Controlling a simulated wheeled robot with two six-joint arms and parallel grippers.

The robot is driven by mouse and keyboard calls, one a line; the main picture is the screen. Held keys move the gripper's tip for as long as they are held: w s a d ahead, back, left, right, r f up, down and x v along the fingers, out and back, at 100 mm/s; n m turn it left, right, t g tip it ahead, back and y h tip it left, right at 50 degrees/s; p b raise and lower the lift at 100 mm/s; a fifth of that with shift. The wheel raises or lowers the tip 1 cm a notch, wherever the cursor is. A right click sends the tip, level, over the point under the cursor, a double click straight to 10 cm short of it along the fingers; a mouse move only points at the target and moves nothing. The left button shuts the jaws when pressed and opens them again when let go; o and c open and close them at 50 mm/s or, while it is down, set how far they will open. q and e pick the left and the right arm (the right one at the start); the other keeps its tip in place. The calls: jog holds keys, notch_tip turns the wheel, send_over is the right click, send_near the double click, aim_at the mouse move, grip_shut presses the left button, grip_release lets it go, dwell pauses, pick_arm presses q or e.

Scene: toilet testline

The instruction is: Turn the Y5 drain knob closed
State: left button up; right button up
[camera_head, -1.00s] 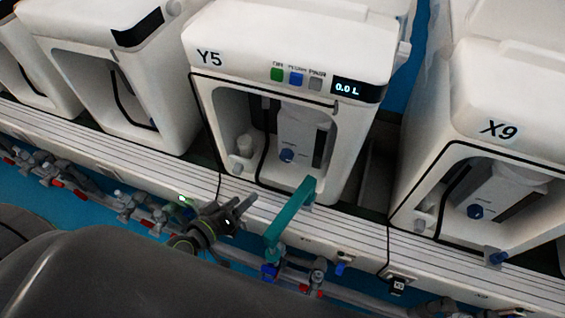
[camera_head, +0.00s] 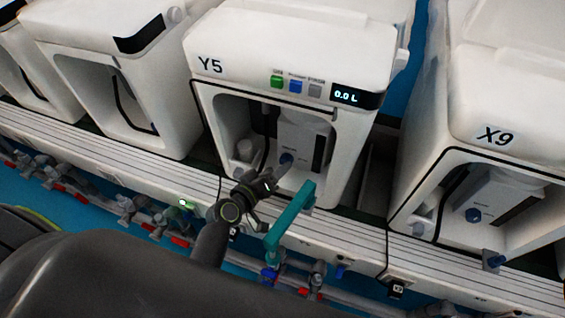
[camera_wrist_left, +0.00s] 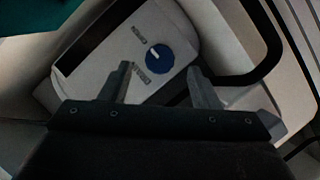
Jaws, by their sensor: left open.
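The Y5 unit (camera_head: 222,88) is a white box with an open front bay. Its blue round drain knob (camera_head: 286,159) sits on a light grey block inside the bay. In the left wrist view the knob (camera_wrist_left: 159,58) shows a small white mark near its upper left edge, with two small labels beside it that are too blurred to read. My left gripper (camera_head: 277,176) is open at the mouth of the bay, just in front of and below the knob. In the wrist view its fingers stand either side of the knob, apart from it. My right gripper is not in view.
A teal bent handle (camera_head: 291,219) stands just right of my left gripper. A white ledge (camera_head: 330,236) runs below the bays, with pipes and valves under it. A black hose (camera_wrist_left: 262,55) curves beside the knob.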

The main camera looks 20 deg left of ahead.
pick_arm(q)
jog(key=shift+x, duration=2)
jog(key=c, duration=1)
